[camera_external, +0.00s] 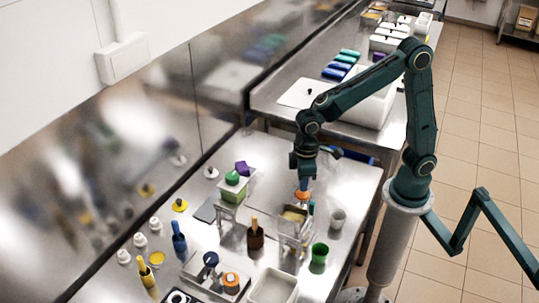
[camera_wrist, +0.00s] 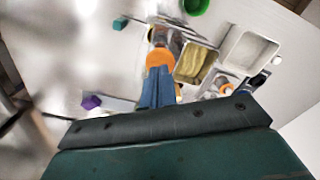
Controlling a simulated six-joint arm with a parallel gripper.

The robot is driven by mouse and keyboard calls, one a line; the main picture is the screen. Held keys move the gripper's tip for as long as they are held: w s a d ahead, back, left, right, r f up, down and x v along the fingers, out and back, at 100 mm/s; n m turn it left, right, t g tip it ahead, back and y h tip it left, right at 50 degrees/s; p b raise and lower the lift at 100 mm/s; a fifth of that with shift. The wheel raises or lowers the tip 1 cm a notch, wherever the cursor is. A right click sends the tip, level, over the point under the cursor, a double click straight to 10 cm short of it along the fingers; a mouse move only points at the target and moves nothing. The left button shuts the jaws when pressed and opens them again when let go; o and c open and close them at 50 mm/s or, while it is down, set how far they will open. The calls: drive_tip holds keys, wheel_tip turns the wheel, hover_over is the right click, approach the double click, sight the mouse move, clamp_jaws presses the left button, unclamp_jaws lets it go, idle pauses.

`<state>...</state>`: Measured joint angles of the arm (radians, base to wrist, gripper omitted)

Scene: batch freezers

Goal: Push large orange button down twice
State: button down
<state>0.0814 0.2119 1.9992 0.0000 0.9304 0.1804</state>
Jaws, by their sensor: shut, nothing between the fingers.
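An orange round button top (camera_external: 302,196) shows directly below my gripper (camera_external: 303,184) on a small device on the steel table. In the wrist view the orange top (camera_wrist: 159,56) lies right at the tips of my blue fingers (camera_wrist: 157,72), which are shut and empty and point down at it. The fingers hide part of it, and I cannot tell whether they touch it. A second orange round piece (camera_external: 231,280) sits on a flat grey device at the front of the table, away from my gripper. It also shows small in the wrist view (camera_wrist: 229,83).
Close by are a container with yellow contents (camera_external: 294,214), a green cup (camera_external: 319,254), a grey cup (camera_external: 338,218) and a brown bottle (camera_external: 255,236). A white tray (camera_external: 272,287) stands in front. A stand with green and purple pieces (camera_external: 233,190) is left of my gripper.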

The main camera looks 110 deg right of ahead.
sight(303, 194)
drive_tip(key=shift+f, duration=1.9)
idle(0.5)
drive_tip(key=shift+r, duration=1.9)
drive_tip(key=shift+r, duration=0.15)
drive_tip(key=shift+r, duration=2.35)
drive_tip(key=shift+s+r, duration=0.1)
